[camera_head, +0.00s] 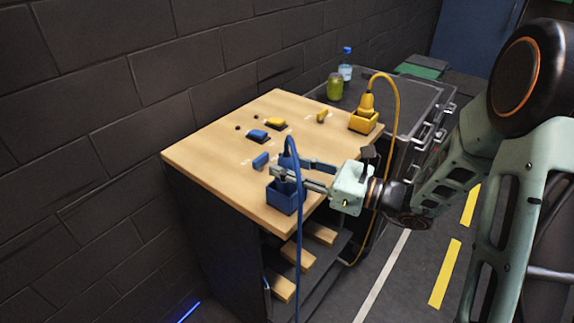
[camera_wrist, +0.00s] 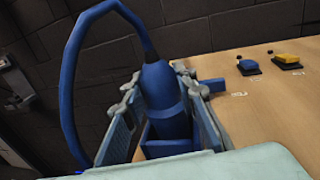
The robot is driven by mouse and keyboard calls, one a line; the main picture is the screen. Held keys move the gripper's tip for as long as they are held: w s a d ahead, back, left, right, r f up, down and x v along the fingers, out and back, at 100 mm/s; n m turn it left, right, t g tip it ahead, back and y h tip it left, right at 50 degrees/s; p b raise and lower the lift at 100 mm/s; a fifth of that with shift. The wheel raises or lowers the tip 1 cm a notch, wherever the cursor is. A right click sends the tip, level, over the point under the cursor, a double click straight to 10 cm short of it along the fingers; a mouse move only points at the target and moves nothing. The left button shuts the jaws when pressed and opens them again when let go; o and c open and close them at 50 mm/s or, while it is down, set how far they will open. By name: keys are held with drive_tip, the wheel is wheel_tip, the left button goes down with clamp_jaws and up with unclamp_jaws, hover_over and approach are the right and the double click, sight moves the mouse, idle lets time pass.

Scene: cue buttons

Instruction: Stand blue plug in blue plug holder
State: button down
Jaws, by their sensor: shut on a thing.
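The blue plug (camera_wrist: 165,100) stands roughly upright between the fingers of my gripper (camera_wrist: 158,88), with its blue cable (camera_wrist: 72,90) arching from the top. In the head view my gripper (camera_head: 290,170) is at the blue plug holder (camera_head: 284,198), an open blue box at the table's front edge. The gripper is shut on the plug. The plug is at or just over the holder's opening. The fingers and the holder's walls hide its lower end, so I cannot tell whether it is seated.
The wooden tabletop (camera_head: 210,155) holds a blue button (camera_head: 257,135), a yellow button (camera_head: 276,123) and small blue and yellow blocks. A yellow plug (camera_head: 366,104) stands in a yellow holder (camera_head: 363,122) at the right corner. A dark cabinet (camera_head: 400,100) with a jar and bottle is behind.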

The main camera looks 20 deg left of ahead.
drive_tip(key=shift+f+b, duration=0.35)
drive_tip(key=shift+f, duration=0.2)
drive_tip(key=c, duration=1.5)
unclamp_jaws()
drive_tip(key=shift+d, duration=0.1)
drive_tip(key=s+d, duration=0.2)
drive_tip(key=d, duration=0.9)
drive_tip(key=shift+s+d, duration=0.15)
drive_tip(key=shift+d, duration=0.2)
